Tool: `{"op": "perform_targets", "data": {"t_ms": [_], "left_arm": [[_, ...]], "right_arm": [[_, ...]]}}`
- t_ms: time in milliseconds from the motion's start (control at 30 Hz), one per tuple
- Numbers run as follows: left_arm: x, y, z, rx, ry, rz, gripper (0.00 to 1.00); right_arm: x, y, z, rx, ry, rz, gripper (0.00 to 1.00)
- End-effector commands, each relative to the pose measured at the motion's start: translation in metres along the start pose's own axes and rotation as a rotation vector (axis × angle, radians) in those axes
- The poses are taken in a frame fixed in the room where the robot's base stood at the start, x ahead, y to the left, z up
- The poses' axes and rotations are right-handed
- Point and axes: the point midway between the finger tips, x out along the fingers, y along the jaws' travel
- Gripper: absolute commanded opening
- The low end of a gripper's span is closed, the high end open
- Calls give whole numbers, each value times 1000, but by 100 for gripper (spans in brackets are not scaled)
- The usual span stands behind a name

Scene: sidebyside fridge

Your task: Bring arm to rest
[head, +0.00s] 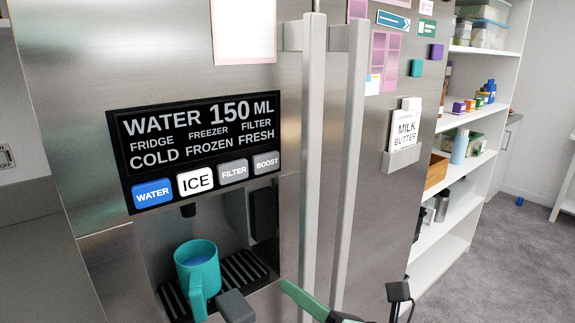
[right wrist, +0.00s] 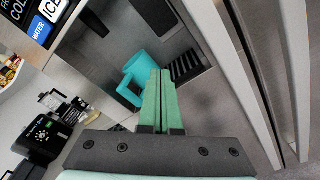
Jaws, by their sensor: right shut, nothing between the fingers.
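I cannot tell the gap there.
The fridge's two tall handles (head: 314,160) stand out right of the dispenser panel (head: 196,148). A shelf unit (head: 462,207) with several items stands at the right, beside open carpet (head: 510,265). A black coffee machine (right wrist: 38,142) is on a counter at the wrist view's lower left.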

Motion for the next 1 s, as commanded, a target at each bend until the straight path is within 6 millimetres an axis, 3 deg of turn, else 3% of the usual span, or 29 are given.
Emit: {"op": "perform_targets", "data": {"t_ms": [267, 467, 667, 800, 1000], "left_arm": [[-3, 0, -2, 0, -1, 0, 0], [-4, 0, -4, 0, -1, 0, 0], [-6, 0, -6, 0, -1, 0, 0], [-7, 1, -7, 0, -1, 0, 0], [-8, 1, -7, 0, -1, 0, 0]], "right_arm": [[8, -52, -50, 770, -13, -90, 0], [-7, -113, -93, 1318, -113, -206, 0], [-54, -187, -153, 1839, -321, -358, 0], [-108, -234, -204, 2147, -534, -467, 0], [-176, -269, -257, 2395, -798, -559, 0]]}}
